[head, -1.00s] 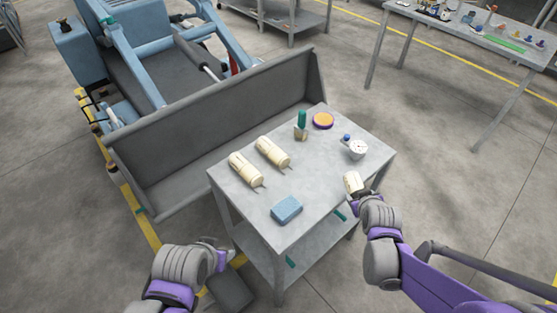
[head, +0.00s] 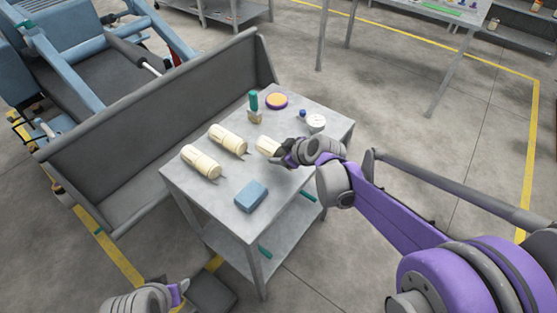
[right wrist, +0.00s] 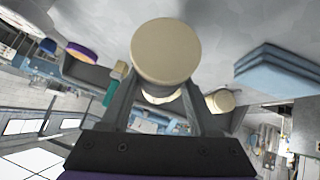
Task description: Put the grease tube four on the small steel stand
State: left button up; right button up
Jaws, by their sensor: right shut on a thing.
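The small steel stand (head: 290,185) is a grey table with a lower shelf. Two cream grease tubes, one nearer (head: 200,162) and one behind it (head: 228,139), lie on its top at the left. My right gripper (head: 282,154) is shut on a third cream tube (head: 267,146), held over the middle of the top; I cannot tell whether it touches. In the right wrist view its round end (right wrist: 166,52) sits between the fingers. My left gripper (head: 180,290) is at the bottom left, away from the stand; its jaws are too unclear to read.
On the stand are a blue block (head: 251,196), a green-topped bottle (head: 254,106), a purple and orange disc (head: 277,101) and a white dial gauge (head: 316,122). A grey trough-like panel (head: 150,130) stands along the left side.

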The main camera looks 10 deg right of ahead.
jog(key=shift+f+b, duration=0.3)
jog(key=shift+f, duration=1.6)
jog(key=o, duration=1.4)
jog(key=shift+f, duration=0.1)
